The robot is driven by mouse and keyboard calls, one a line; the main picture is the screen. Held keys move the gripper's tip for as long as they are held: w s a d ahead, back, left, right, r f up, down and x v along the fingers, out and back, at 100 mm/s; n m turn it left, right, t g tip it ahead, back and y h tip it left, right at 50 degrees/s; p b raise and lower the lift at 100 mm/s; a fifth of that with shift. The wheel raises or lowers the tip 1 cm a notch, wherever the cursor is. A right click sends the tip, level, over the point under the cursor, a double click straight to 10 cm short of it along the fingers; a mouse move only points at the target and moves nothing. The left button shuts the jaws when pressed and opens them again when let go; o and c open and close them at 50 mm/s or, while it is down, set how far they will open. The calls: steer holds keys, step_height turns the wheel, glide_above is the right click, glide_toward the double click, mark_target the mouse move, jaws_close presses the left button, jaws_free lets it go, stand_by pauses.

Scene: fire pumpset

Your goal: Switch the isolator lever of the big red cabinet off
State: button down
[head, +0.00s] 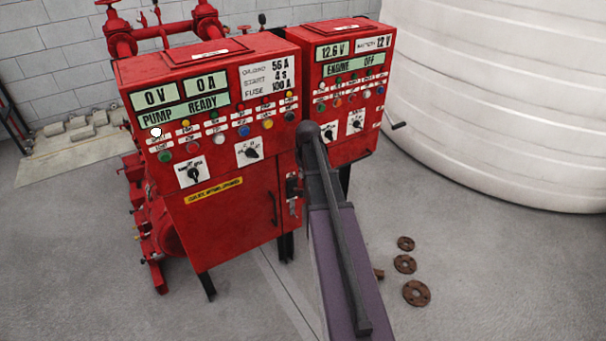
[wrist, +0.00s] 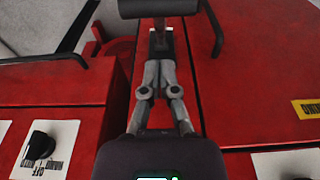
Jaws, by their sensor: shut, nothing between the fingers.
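The big red cabinet (head: 235,215) stands at the left in the head view and shows its red front at the right of the wrist view (wrist: 255,80). Its isolator lever (head: 292,188) is on the right edge of the front, partly beside my arm. In the wrist view a dark horizontal grip bar (wrist: 157,9) shows at the top middle, seemingly the lever's grip. My gripper (wrist: 158,64) is shut and empty, its tips just below the grip in the picture. Contact cannot be told. In the head view my arm hides the gripper.
A curved black door handle (head: 273,208) is close left of the lever. The smaller red cabinet (head: 345,95) stands at the right, with a gap between the two. Rusty flanges (head: 404,264) lie on the floor. A large white tank (head: 490,100) fills the right back.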

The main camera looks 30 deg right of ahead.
steer(key=shift+s+f+b, duration=1.1)
steer(key=shift+f, duration=0.3)
